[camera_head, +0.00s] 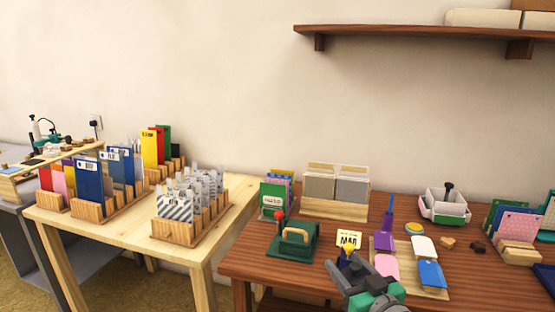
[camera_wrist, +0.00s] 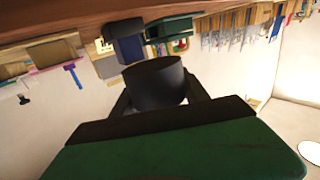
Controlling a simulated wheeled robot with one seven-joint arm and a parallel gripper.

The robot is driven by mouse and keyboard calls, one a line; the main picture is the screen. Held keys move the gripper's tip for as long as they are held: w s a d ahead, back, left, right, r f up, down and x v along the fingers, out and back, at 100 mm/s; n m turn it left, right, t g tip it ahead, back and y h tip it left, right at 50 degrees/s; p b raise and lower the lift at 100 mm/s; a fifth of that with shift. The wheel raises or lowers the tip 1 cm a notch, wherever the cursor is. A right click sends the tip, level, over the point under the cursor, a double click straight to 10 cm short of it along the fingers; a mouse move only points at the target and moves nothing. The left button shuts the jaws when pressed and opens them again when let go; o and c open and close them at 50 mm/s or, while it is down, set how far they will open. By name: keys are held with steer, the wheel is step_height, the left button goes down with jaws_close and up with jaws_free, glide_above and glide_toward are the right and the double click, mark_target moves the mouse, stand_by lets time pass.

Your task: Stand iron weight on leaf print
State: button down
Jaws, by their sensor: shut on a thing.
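In the wrist view, a dark, round iron weight (camera_wrist: 155,82) sits between the fingers of my gripper (camera_wrist: 158,100), which is shut on it. In the head view my gripper (camera_head: 352,268) is above the front of the brown table, left of a pink card (camera_head: 386,266); I cannot make out the weight clearly there. A purple card (camera_head: 384,242), a white card (camera_head: 423,247) and a blue card (camera_head: 431,274) lie near the pink one on a wooden board. I cannot tell any leaf print apart on the table; it may be hidden or too small to see.
The table's right front looks clear.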

step_height(320, 180, up, 14)
steer(key=w+p, duration=0.2)
steer(key=p, duration=2.2)
steer(key=shift+w+p, duration=0.25)
steer(key=shift+p, duration=0.05)
